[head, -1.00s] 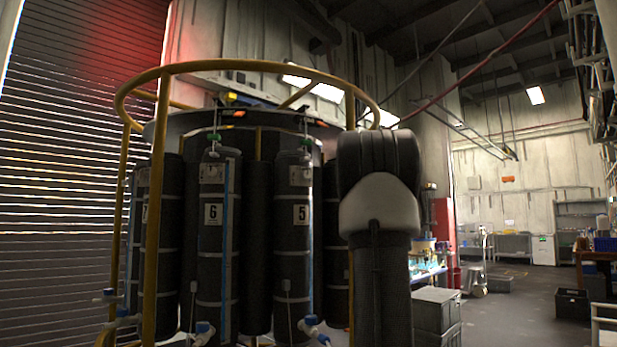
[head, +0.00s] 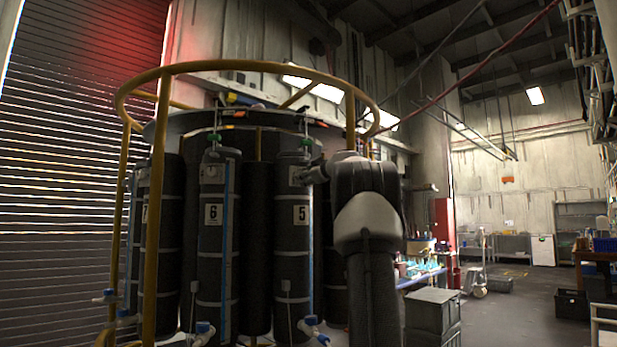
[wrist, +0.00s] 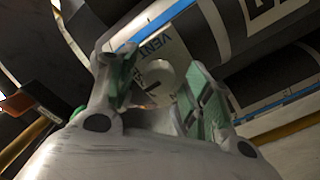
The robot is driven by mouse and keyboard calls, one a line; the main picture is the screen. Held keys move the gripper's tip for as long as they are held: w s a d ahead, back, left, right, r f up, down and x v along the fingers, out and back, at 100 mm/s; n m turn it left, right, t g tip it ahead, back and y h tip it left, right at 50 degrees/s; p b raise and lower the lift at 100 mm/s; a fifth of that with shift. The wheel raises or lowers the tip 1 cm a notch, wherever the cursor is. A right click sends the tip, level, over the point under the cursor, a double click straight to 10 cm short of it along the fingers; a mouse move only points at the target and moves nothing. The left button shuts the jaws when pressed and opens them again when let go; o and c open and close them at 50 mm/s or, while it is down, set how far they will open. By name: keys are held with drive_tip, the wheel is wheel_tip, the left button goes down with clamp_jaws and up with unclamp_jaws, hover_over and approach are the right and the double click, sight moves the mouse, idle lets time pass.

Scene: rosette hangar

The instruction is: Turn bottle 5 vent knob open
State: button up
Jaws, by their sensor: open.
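Bottle 5 (head: 293,240) is a tall dark cylinder with a white "5" label, upright in the rack in the head view. In the wrist view a white panel (wrist: 180,48) marked VENT lies on a dark bottle (wrist: 222,35), beside a blue stripe. The pale round vent knob (wrist: 160,72) sits on that panel, with a dark line near it. My gripper (wrist: 157,80) is open, its two green-padded fingers on either side of the knob. I cannot tell whether they touch it. In the head view my arm reaches to the upper part of bottle 5; the knob is not clear there.
A yellow tubular guard rail (head: 155,215) rings the rack, with uprights in front. Bottle 6 (head: 213,260) stands to the left of bottle 5. Grey crates (head: 432,312) stand on the floor to the right, with open floor beyond.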

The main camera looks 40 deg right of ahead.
drive_tip(key=c, duration=1)
drive_tip(key=shift+n, duration=8)
